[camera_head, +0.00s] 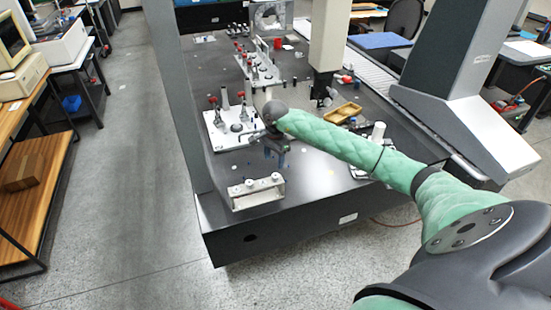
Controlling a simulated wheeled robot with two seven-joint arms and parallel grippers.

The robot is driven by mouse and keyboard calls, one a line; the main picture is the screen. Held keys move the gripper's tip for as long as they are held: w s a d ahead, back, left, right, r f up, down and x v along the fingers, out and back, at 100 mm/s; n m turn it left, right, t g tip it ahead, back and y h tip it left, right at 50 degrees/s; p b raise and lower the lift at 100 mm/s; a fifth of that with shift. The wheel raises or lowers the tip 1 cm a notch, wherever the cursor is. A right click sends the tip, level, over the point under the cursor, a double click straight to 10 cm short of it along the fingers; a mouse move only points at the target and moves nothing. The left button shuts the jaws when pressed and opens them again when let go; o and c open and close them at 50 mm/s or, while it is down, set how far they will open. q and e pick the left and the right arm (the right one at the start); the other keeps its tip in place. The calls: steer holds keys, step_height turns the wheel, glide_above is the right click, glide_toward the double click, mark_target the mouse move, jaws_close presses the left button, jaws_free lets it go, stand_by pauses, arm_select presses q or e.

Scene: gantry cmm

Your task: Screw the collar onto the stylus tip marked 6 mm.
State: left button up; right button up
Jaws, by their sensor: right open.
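My right gripper (277,152) hangs at the end of my green-sleeved right arm, which reaches in from the right. It is open, small and dark in this view, over the front part of the dark measuring table (310,192). I see nothing between its fingers. A low metal rack (256,192) with small white round tops stands near the table's front edge, nearer than the gripper. I cannot pick out the collar or the stylus tip marked 6 mm; any markings are too small to read. My left gripper is not in view.
A light plate with red-knobbed clamps (222,127) lies left of the gripper. A tan tray (343,113) sits to its right. The grey gantry column (178,80) rises at left and another gantry leg (455,90) at right. Bare table lies right of the rack.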

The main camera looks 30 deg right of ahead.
mark_target(276, 175)
steer(key=shift+s+d+n, duration=0.1)
steer(key=shift+s+n, duration=0.2)
steer(key=shift+n, duration=1.3)
steer(key=shift+f+p, duration=0.55)
steer(key=shift+f, duration=0.25)
step_height(276, 175, down, 5)
steer(key=shift+p, duration=1.15)
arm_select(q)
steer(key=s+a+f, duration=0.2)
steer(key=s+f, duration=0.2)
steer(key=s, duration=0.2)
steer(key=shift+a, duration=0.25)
arm_select(e)
steer(key=shift+f, duration=0.6)
steer(key=shift+c, duration=0.2)
steer(key=c, duration=1)
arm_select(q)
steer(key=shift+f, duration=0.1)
arm_select(e)
steer(key=shift+m, duration=0.4)
